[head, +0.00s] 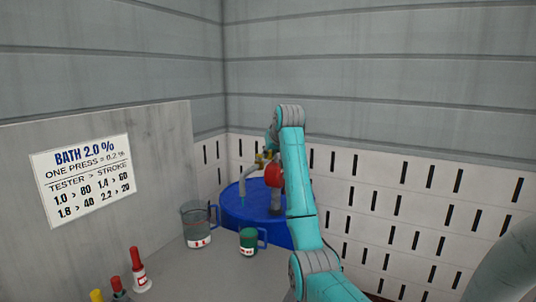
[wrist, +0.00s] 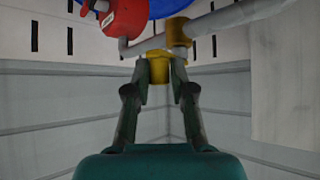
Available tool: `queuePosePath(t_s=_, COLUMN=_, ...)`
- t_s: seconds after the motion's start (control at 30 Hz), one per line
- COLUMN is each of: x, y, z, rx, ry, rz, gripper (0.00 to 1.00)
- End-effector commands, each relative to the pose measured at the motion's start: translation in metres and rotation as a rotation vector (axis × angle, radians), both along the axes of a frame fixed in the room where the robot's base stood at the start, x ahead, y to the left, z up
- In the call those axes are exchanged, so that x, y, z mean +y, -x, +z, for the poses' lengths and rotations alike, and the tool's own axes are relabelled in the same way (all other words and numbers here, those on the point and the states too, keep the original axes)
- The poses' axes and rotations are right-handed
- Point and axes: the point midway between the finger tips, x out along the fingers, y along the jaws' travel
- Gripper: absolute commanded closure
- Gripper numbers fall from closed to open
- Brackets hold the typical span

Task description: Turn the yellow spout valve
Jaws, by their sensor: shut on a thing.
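The yellow spout valve (wrist: 180,32) fills the top middle of the wrist view, where a grey pipe meets it. My gripper (wrist: 159,75) has its two dark fingers on either side of the valve's yellow handle and is shut on it. In the head view the yellow valve (head: 264,157) shows small above the blue drum (head: 235,208), beside a red round part (head: 273,175). My teal arm hides most of the gripper there. A grey spout (head: 246,180) curves down to the left from the valve.
A clear jug (head: 197,228) and a green mug (head: 249,243) stand on the grey counter before the drum. Several small bottles, one red and white (head: 138,272), stand at front left. A sign (head: 83,180) hangs on the grey panel. A slotted white wall is behind.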

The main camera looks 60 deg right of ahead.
Motion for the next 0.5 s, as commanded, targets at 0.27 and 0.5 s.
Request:
queuePosePath(t_s=0.27, x=-0.0035, y=0.0018, z=-0.0034, rx=0.004, ry=-0.004, rz=-0.004, gripper=0.89)
queuePosePath(t_s=0.5, x=-0.0093, y=0.0023, z=-0.0050, rx=0.007, ry=-0.007, rz=-0.005, gripper=0.87)
